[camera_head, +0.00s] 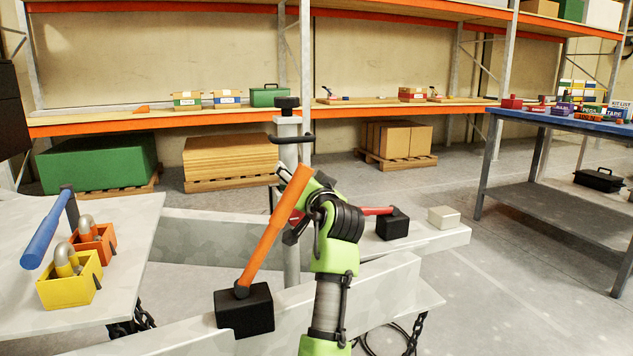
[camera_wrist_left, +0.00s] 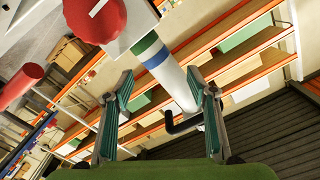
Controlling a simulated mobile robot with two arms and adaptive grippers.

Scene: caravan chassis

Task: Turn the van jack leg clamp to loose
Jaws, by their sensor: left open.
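The jack leg (camera_head: 288,160) is a pale upright post with a black knob on top and a dark crank handle (camera_head: 300,138). In the left wrist view, the leg (camera_wrist_left: 178,85) has green and blue bands, and the crank handle (camera_wrist_left: 183,124) shows below. A round red knob (camera_wrist_left: 95,18) with a white mark, apparently the clamp, sits beside the leg at the upper left. In the head view it is mostly hidden behind my left gripper (camera_head: 291,206). That gripper (camera_wrist_left: 160,76) is open and empty, close to the leg. My right gripper is not in view.
An orange lever (camera_head: 268,230) on a black block rises just left of my arm. A red lever (camera_head: 378,211) lies behind it. Yellow (camera_head: 70,290) and orange (camera_head: 103,246) couplings and a blue lever (camera_head: 45,235) are at left.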

